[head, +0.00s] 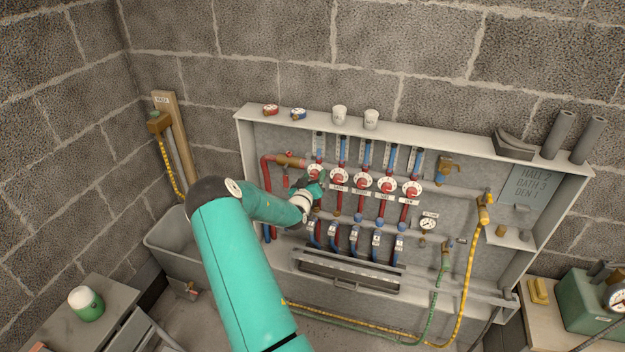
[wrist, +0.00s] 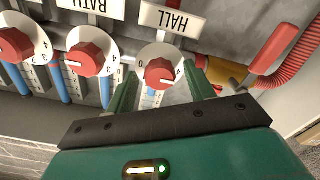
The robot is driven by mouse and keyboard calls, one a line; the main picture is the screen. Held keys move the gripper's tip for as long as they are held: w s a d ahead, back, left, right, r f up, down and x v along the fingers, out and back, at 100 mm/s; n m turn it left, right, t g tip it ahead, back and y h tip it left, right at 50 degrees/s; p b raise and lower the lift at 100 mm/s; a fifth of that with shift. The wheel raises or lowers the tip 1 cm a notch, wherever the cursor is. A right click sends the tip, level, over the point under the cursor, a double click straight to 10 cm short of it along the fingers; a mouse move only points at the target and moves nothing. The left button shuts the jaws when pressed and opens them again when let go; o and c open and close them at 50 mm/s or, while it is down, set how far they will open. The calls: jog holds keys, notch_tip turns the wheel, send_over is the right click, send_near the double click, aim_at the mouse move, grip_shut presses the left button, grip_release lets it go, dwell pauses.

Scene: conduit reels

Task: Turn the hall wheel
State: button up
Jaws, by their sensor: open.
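The bath wheel (wrist: 90,57) sits beside the hall wheel, with further red wheels along the manifold. A brass fitting (head: 290,160) and red pipe (wrist: 276,48) are close by the hall wheel. A grey trough (head: 168,246) stands left of the cabinet (head: 420,128).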

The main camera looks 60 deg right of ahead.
jog(key=s+a, duration=0.2)
jog(key=a, duration=1.1)
jog(key=shift+a, duration=0.35)
